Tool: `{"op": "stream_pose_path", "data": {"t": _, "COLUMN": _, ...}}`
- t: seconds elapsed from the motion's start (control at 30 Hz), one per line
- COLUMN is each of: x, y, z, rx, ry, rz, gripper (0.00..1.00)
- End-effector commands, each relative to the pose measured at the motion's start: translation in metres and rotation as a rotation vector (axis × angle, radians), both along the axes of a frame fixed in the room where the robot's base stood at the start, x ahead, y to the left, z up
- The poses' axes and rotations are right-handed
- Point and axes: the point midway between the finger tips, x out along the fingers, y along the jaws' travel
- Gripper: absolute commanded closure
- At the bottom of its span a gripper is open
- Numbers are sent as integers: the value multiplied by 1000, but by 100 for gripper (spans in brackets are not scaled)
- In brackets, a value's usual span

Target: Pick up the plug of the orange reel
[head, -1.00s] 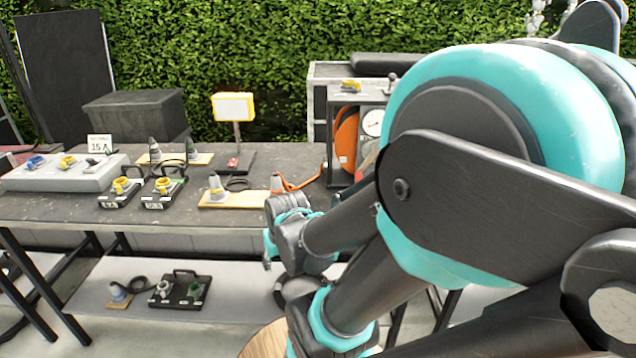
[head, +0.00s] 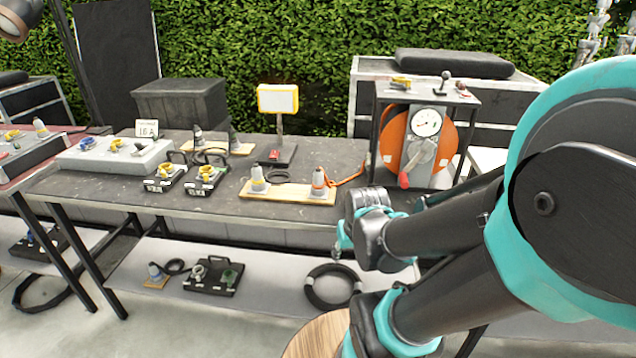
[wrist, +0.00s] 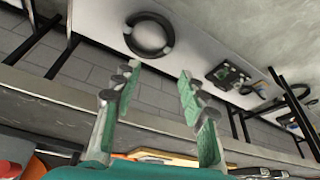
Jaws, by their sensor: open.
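The orange reel (head: 392,137) stands in a dark frame at the right of the table in the head view, with a gauge and a red-tipped crank on its front. Its orange cable (head: 350,180) runs left to a grey-white plug with an orange band (head: 319,184). The plug stands upright on the right end of a wooden board (head: 290,191). My gripper (head: 342,240) is in front of the table's front edge, nearer to me than the plug. In the wrist view my gripper (wrist: 157,72) is open with nothing between its green pads. The plug cannot be made out there.
A second grey plug (head: 258,180) stands on the board's left end. A lamp on a post (head: 278,100) is behind. Connector boxes (head: 205,178) are to the left. The lower shelf holds a black cable coil (head: 333,286), also in the wrist view (wrist: 149,35).

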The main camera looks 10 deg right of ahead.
Motion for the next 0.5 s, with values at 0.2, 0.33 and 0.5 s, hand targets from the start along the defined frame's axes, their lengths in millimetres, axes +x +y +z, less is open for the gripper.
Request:
{"op": "stream_pose_path", "data": {"t": 0.2, "x": 0, "y": 0, "z": 0, "rx": 1, "ry": 0, "rz": -2, "gripper": 52}}
{"op": "stream_pose_path", "data": {"t": 0.33, "x": 14, "y": 1, "z": 11, "rx": 24, "ry": 15, "rz": -59, "gripper": 48}}
{"op": "stream_pose_path", "data": {"t": 0.5, "x": 67, "y": 5, "z": 56, "rx": 111, "ry": 78, "rz": -310, "gripper": 48}}
